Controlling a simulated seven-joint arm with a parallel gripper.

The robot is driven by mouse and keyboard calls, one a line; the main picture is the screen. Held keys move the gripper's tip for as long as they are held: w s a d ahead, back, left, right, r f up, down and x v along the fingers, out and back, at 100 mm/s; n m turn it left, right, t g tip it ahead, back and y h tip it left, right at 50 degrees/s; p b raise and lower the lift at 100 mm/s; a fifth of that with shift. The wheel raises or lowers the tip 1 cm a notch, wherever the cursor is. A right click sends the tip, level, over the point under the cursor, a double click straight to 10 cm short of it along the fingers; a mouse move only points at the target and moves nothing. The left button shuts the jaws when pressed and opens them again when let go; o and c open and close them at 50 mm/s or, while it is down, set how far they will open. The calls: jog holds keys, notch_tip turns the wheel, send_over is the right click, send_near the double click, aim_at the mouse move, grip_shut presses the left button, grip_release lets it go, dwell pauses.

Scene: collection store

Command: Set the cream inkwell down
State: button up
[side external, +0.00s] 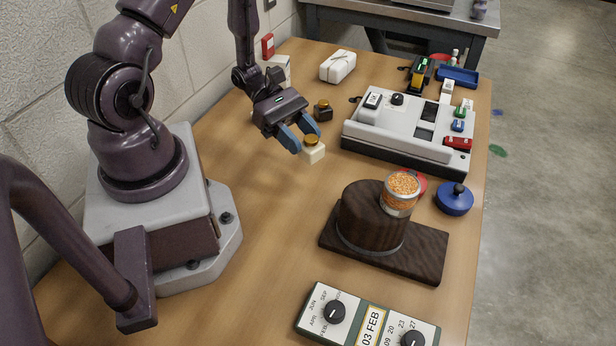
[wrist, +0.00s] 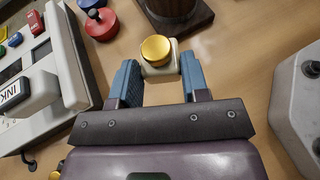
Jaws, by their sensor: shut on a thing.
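The cream inkwell (side external: 313,154) has a yellow-gold cap and a squarish body. My gripper (side external: 301,139) is shut on it, reaching in from the upper left, with its blue fingertips at the inkwell's sides. In the wrist view the inkwell (wrist: 160,70) sits between the two fingertips (wrist: 158,75), cap toward the camera. It looks roughly upright. Whether its base touches the wooden table (side external: 255,215) or hangs just above it, I cannot tell.
A dark inkwell (side external: 323,113) stands just behind my gripper. A grey-white console (side external: 405,135) is to the right. A dark wooden stand (side external: 368,220) with a jar of orange grains (side external: 402,190) is in front, near a blue knobbed lid (side external: 454,200). Table left of the stand is clear.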

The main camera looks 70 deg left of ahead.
aim_at(302, 177)
notch_tip(302, 177, down, 7)
jog(key=shift+f, duration=0.2)
dwell(0.4)
jog(key=o, duration=1)
jog(key=shift+f, duration=0.1)
jog(key=shift+c, duration=0.2)
